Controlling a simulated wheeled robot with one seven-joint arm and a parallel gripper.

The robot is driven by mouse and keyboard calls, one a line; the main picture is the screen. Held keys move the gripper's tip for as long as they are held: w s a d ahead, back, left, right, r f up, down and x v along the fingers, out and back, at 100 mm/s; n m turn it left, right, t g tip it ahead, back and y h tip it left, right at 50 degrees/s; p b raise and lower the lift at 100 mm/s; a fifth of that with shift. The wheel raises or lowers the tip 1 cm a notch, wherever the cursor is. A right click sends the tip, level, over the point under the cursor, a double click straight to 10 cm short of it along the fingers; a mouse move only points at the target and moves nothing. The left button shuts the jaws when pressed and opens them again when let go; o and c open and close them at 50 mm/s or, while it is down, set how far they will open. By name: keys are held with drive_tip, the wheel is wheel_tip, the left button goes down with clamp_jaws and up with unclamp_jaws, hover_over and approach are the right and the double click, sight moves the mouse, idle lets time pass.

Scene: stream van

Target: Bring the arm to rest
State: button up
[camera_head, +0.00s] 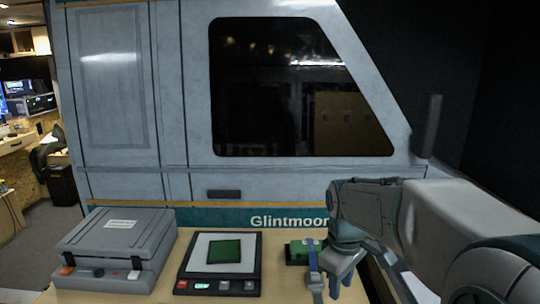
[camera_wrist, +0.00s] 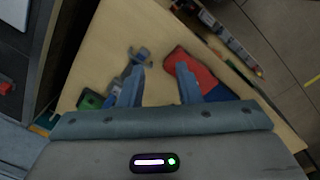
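My gripper (camera_head: 342,268) hangs fingers-down over the right part of the wooden table. In the wrist view my gripper (camera_wrist: 160,78) is open, with bare table showing between its fingers, and it holds nothing. A grey-blue tool-like item (camera_wrist: 138,56) lies just left of the fingers there; it also shows beside my gripper in the head view (camera_head: 313,268). A red and blue item (camera_wrist: 190,63) lies close to the right finger in the wrist view; I cannot tell whether they touch. My arm reaches in from the right of the head view.
A grey case (camera_head: 118,240) stands at the table's left. A green item (camera_head: 297,251) lies left of my gripper. The van wall (camera_head: 130,180) rises behind the table (camera_head: 272,280).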

drive_tip(key=s+f+m+t, duration=0.2)
drive_tip(key=s+m, duration=0.6)
drive_tip(key=s, duration=0.5)
drive_tip(key=shift+s+m, duration=0.15)
drive_tip(key=shift+m, duration=0.25)
drive_tip(key=shift+f, duration=0.1)
idle(0.9)
